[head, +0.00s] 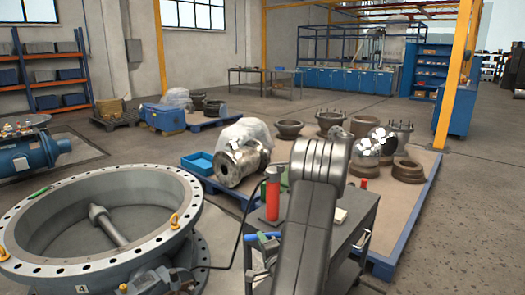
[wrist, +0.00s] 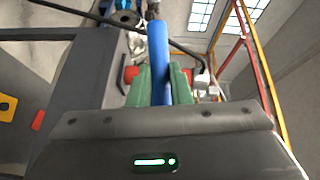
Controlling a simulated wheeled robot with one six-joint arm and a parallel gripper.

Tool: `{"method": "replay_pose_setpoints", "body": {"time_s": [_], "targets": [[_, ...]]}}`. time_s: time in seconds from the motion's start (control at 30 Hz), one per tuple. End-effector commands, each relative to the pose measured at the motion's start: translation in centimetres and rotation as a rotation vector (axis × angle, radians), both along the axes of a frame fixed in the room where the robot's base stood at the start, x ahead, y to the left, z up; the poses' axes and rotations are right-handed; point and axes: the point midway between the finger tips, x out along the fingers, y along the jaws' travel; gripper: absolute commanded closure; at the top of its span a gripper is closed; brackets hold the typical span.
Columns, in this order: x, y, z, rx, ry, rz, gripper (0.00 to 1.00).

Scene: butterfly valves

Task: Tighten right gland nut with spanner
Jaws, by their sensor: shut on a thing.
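In the wrist view, my gripper (wrist: 162,85) has green finger pads closed on a long blue handle (wrist: 158,45). The handle points away from the wrist, and a dark piece shows at its far end. I take it to be the spanner; its jaw is not clear. In the head view, my gripper is not clearly visible, with my grey arm link in front. The large round valve body (head: 40,262) lies flat at the left, with a shaft across its bore. Small fittings (head: 150,282) show at its near right side. I cannot make out the right gland nut.
A dark grey cart (head: 340,238) stands behind my arm, with a red cylinder (head: 272,200) and a blue item (head: 268,242) at its left side. A black hose runs between cart and valve. A blue-edged pallet with metal parts lies behind. Open floor is at right.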

Motion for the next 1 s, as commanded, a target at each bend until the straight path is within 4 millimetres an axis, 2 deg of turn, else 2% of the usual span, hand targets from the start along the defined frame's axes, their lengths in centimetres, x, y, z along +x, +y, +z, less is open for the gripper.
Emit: {"method": "replay_pose_setpoints", "body": {"time_s": [0.03,0.5,0.7,1.0], "targets": [[0.1,0.0,2.4,0.000,-0.001,-0.004,1.00],[0.5,0.0,12.6,0.003,0.000,-0.051,1.00],[0.7,0.0,15.0,0.004,0.001,-0.066,1.00],[0.7,0.0,15.5,0.005,0.000,-0.071,1.00]]}}
